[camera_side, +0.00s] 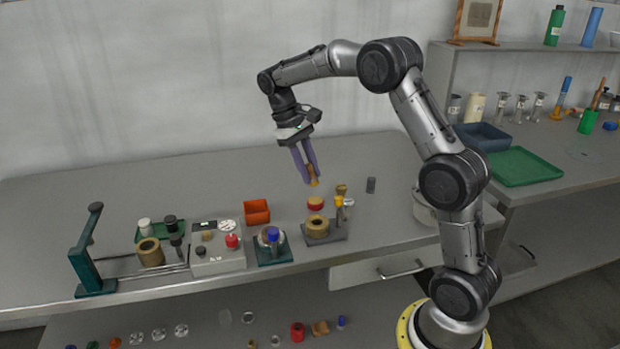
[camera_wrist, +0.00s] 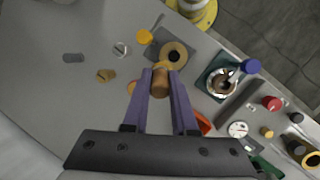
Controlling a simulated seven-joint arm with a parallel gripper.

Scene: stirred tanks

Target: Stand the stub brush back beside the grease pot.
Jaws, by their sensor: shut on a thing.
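My gripper (camera_side: 306,163) is shut on a small brown and yellow piece, which looks like the stub brush (camera_side: 314,176). It hangs below the fingertips, clear above the bench. In the wrist view the brush (camera_wrist: 160,86) sits between the two purple fingers (camera_wrist: 160,92), with a yellowish end pointing away. A small red pot with a yellow top, which looks like the grease pot (camera_side: 315,204), stands on the bench below my gripper.
A plate with a tan ring (camera_side: 318,226) and yellow knob (camera_side: 338,202) is in front of the pot. A brass piece (camera_side: 341,189) and grey cylinder (camera_side: 371,185) stand right. An orange bin (camera_side: 257,211) and blue-capped tank (camera_side: 271,238) are left. The bench behind is clear.

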